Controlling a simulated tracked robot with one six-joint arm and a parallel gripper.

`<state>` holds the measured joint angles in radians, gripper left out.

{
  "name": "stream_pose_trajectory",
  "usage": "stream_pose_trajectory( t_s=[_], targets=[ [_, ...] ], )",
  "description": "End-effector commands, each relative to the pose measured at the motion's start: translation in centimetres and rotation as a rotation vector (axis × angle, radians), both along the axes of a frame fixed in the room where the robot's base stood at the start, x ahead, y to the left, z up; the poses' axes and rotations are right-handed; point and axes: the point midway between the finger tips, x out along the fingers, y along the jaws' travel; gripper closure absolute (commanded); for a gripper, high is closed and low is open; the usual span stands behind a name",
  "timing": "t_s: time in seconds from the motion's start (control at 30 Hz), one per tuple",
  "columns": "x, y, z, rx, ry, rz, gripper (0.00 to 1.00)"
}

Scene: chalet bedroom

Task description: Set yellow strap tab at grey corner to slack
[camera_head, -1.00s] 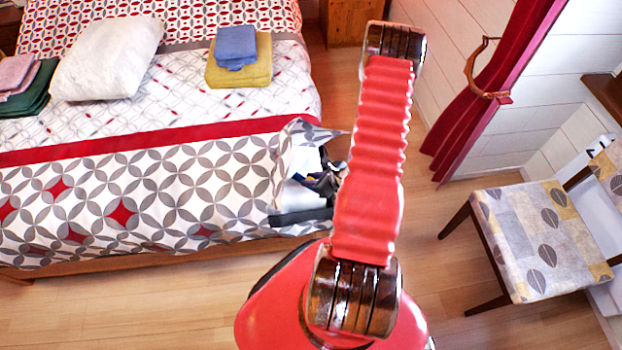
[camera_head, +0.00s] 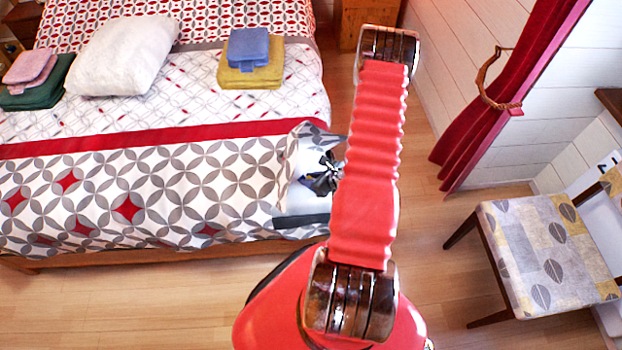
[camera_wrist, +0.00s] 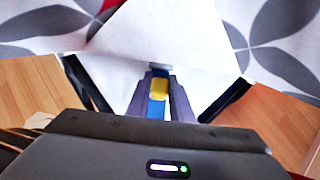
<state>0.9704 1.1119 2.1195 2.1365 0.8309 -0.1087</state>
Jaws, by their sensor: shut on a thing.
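The bed corner (camera_head: 302,205) has its patterned cover folded back, baring white fabric with a dark grey band (camera_head: 303,221) along the lower edge. In the wrist view the white fabric (camera_wrist: 160,35) hangs ahead of my gripper (camera_wrist: 159,88), with dark strips at both sides. A yellow tab (camera_wrist: 159,87) sits between the fingertips, which are shut on it. A blue strap (camera_wrist: 155,109) runs below the tab, and a small grey piece (camera_wrist: 160,67) is just above. In the head view my gripper (camera_head: 326,174) is at the bared corner, partly hidden by my red arm.
A patterned chair (camera_head: 547,255) stands at right, near a red curtain (camera_head: 510,95). A white pillow (camera_head: 125,55) and folded towels (camera_head: 250,60) lie on the bed. Wooden floor (camera_head: 130,305) is clear in front of the bed.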

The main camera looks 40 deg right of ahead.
Motion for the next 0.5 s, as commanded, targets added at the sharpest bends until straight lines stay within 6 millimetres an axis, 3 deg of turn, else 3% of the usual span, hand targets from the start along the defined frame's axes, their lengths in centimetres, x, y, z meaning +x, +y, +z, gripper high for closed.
stream_pose_trajectory(
  t_s=[0.07,0.1,0.33,0.5],
  targets=[
    [-0.03,-0.03,0.02,0.000,-0.001,-0.001,1.00],
    [-0.05,-0.05,0.01,0.000,0.000,-0.001,0.77],
    [-0.09,-0.06,0.01,0.001,0.000,-0.002,0.61],
    [-0.11,-0.07,0.01,0.001,0.000,-0.004,0.61]
  ],
)
